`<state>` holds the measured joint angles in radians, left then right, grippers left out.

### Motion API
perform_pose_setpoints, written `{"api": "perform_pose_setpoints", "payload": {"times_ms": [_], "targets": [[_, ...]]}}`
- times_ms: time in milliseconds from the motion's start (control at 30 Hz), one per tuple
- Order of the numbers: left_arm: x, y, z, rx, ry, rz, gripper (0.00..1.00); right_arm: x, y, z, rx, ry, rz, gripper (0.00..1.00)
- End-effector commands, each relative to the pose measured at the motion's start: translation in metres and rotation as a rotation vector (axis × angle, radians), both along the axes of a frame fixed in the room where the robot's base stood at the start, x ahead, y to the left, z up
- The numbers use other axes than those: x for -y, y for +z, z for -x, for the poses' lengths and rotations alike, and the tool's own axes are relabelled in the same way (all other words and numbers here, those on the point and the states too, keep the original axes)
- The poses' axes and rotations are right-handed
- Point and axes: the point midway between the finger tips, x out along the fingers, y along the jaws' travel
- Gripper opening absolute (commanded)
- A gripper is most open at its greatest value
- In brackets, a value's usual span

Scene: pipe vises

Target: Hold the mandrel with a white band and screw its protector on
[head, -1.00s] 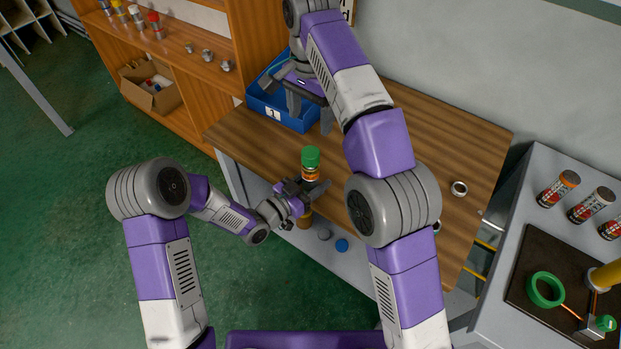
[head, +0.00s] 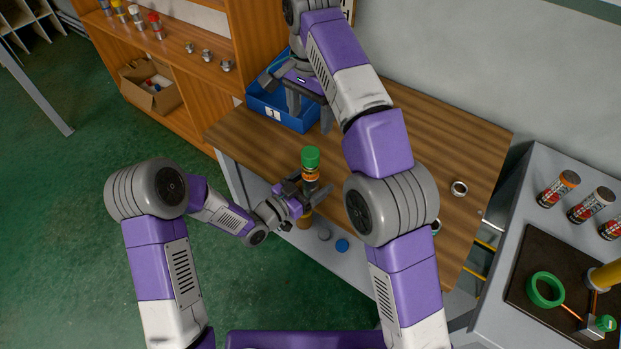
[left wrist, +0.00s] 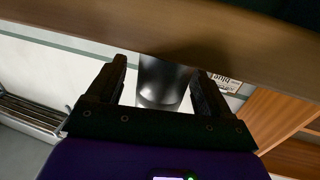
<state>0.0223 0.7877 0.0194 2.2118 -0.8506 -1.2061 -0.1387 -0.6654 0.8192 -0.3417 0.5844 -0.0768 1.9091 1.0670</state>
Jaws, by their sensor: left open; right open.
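An upright dark cylinder with a green top (head: 311,158) and an orange label stands at the table's front edge in the head view. I cannot make out for certain a white band on it, nor a separate protector. My left gripper (head: 311,193) is open with its fingers on either side of the dark lower body. In the left wrist view the dark cylinder (left wrist: 163,80) shows between the two open fingers (left wrist: 160,88). Whether they touch it I cannot tell. My right gripper (head: 309,113) is open, over the front right side of a blue bin (head: 268,105), fingers downward.
The wooden table (head: 470,150) carries a metal ring (head: 459,188) at the right. A grey bench (head: 540,170) with several canisters and a green ring (head: 545,289) stands at the right. My right arm hides the table's middle.

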Motion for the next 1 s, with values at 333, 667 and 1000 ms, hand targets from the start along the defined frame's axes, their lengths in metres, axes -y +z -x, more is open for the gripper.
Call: {"api": "perform_pose_setpoints", "payload": {"times_ms": [333,667,1000], "targets": [[-0.043,0.0,0.036,-0.003,0.005,0.0,0.8,0.0,0.005,0.0,0.0,0.0,0.0,0.75],[-0.054,0.0,0.048,0.0,0.001,0.0,0.8,0.0,0.006,0.0,0.0,0.0,0.0,0.75],[-0.053,0.0,0.047,0.0,0.001,0.0,0.8,0.0,0.006,0.0,0.0,0.0,0.0,0.75]]}}
